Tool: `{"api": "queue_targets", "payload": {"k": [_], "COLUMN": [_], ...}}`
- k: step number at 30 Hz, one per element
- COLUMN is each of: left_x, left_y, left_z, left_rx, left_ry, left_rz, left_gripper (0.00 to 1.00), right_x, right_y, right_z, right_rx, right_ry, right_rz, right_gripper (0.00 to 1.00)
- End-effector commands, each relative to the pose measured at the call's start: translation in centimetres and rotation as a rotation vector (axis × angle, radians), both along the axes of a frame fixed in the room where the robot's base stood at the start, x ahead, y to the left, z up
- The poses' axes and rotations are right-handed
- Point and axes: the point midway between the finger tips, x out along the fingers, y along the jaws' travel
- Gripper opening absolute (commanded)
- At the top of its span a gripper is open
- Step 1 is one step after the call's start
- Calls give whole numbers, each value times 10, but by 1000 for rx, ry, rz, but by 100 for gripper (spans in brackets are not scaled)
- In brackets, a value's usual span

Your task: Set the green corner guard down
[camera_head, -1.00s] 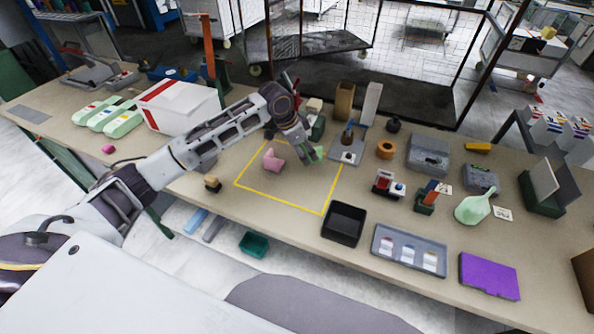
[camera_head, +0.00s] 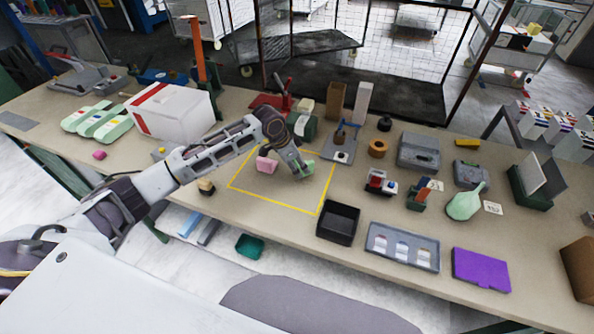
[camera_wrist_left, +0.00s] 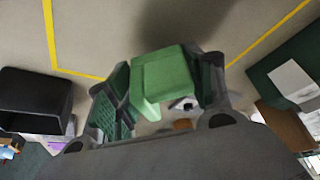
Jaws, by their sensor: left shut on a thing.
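My left gripper (camera_head: 302,173) is shut on the green corner guard (camera_head: 309,166), over the right part of the yellow outlined area (camera_head: 272,204) on the bench. In the left wrist view the guard (camera_wrist_left: 165,75) sits between the two fingers of the gripper (camera_wrist_left: 163,88), an angled light-green piece. A dark shadow lies on the bench close by. I cannot tell whether the guard touches the bench. A pink block (camera_head: 266,165) lies inside the outline, left of the gripper and apart from it. My right gripper is not in view.
A black open bin (camera_head: 338,222) stands just outside the outline's front right corner. A grey plate with a small fixture (camera_head: 340,156) and a dark green block (camera_head: 301,125) are behind. The front of the outlined area is clear.

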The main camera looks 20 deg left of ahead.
Motion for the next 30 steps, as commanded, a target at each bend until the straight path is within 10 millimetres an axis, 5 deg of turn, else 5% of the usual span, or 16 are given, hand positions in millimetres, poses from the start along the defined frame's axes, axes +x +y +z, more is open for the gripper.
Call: {"api": "queue_targets", "payload": {"k": [9, 23, 24, 30], "left_x": [0, 0, 0, 0], "left_y": [0, 0, 0, 1], "left_z": [-32, -36, -36, -36], "left_rx": [0, 0, 1, 1], "left_ry": [0, 0, -1, -1], "left_rz": [1, 1, 0, 0], "left_gripper": [37, 37, 57, 75], "right_x": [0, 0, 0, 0], "right_y": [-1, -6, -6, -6], "right_z": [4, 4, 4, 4], "right_rx": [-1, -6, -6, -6], "right_ry": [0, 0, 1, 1], "right_rz": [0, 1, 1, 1], "right_gripper": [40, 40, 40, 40]}}
